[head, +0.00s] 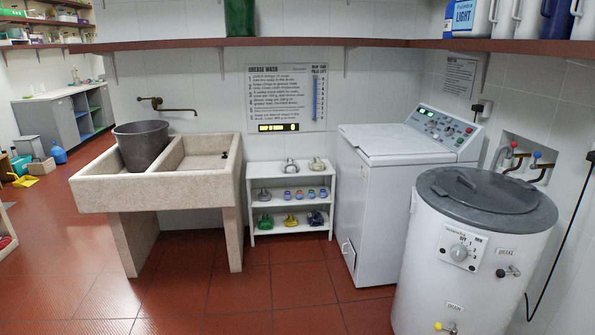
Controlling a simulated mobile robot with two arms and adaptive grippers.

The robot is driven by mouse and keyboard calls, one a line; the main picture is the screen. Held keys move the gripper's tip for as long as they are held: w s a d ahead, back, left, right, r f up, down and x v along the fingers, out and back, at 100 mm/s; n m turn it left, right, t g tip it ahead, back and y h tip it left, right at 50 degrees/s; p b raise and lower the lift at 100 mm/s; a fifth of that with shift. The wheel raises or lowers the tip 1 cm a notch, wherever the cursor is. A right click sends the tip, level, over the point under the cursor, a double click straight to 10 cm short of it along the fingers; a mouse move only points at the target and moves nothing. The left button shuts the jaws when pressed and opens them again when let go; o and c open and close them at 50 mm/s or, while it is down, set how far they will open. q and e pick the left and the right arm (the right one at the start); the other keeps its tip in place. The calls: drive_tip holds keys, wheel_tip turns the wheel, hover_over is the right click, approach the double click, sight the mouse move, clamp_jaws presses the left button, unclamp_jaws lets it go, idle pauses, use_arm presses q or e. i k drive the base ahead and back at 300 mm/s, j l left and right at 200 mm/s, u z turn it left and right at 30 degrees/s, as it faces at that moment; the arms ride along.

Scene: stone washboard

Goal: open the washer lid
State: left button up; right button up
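The white top-loading washer (375,205) stands right of centre against the back wall. Its white lid (385,141) lies flat and shut on top. A sloped control panel (443,127) with green lights and knobs runs along the right side of the washer's top. Neither of my grippers is in the head view.
A round white boiler (455,270) with a dark grey lid stands close, in front of and right of the washer. A low white shelf (292,195) is left of the washer. A stone washboard sink (185,180) holds a dark bucket (142,144). Red tiled floor (255,295) is clear in front.

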sight(392, 139)
drive_tip(key=i, duration=0.95)
drive_tip(key=i+z, duration=0.1)
drive_tip(key=i, duration=0.9)
drive_tip(key=i+j, duration=0.15)
drive_tip(key=i, duration=0.8)
drive_tip(key=i+j+z, duration=0.1)
drive_tip(key=i, duration=0.85)
drive_tip(key=i+j+z, duration=0.1)
drive_tip(key=i+z, duration=0.25)
drive_tip(key=k, duration=0.1)
